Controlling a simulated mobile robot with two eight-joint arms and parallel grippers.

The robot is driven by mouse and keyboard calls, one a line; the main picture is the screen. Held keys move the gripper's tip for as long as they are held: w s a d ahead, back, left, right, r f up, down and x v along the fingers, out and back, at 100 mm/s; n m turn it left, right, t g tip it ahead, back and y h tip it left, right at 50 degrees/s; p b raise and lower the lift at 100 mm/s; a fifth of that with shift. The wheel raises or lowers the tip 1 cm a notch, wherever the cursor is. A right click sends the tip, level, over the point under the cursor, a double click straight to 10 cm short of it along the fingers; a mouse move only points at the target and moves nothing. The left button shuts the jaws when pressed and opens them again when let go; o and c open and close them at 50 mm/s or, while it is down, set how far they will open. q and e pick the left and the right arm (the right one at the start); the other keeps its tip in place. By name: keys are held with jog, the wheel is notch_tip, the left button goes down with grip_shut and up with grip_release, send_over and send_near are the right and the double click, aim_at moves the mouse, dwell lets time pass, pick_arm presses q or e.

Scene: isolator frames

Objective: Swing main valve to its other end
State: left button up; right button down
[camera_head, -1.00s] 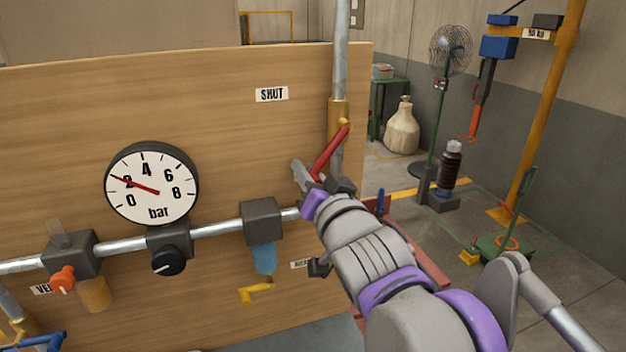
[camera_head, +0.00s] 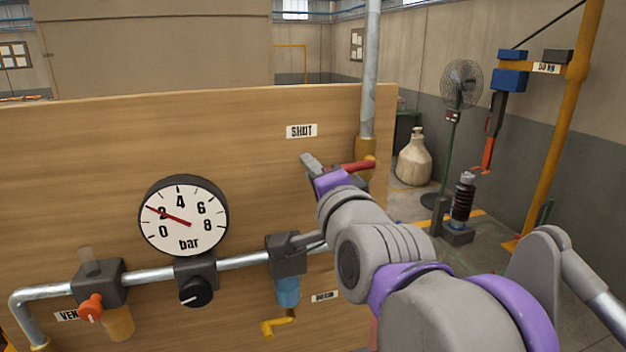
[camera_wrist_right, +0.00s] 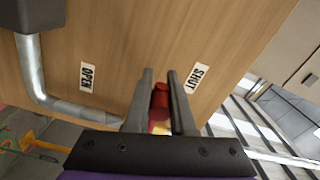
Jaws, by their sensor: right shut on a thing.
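The main valve's red lever (camera_head: 356,166) sits on a yellow valve body (camera_head: 366,148) on the vertical pipe at the board's right edge. It points left from its pivot, close to level, below the SHUT label (camera_head: 301,131). My right gripper (camera_head: 325,170) is shut on the lever's outer part; the purple wrist hides some of the grip. In the right wrist view the red lever (camera_wrist_right: 161,96) shows between the two fingers (camera_wrist_right: 160,90), with the OPEN label (camera_wrist_right: 87,77) to the left and the SHUT label (camera_wrist_right: 196,77) to the right. My left gripper is not in view.
A pressure gauge (camera_head: 184,217) reads near 2 bar. A fan (camera_head: 461,84) and a yellow hoist post (camera_head: 562,120) stand to the right.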

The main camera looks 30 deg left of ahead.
jog(key=shift+r+m, duration=0.45)
jog(key=shift+m, duration=0.05)
jog(key=shift+r, duration=0.1)
jog(key=c, duration=0.8)
grip_release()
jog(key=shift+o, duration=0.2)
jog(key=shift+s+d, duration=0.1)
jog(key=b+v, duration=0.1)
jog(key=v, duration=0.9)
jog(key=shift+s+d, duration=0.2)
jog(key=shift+s, duration=0.05)
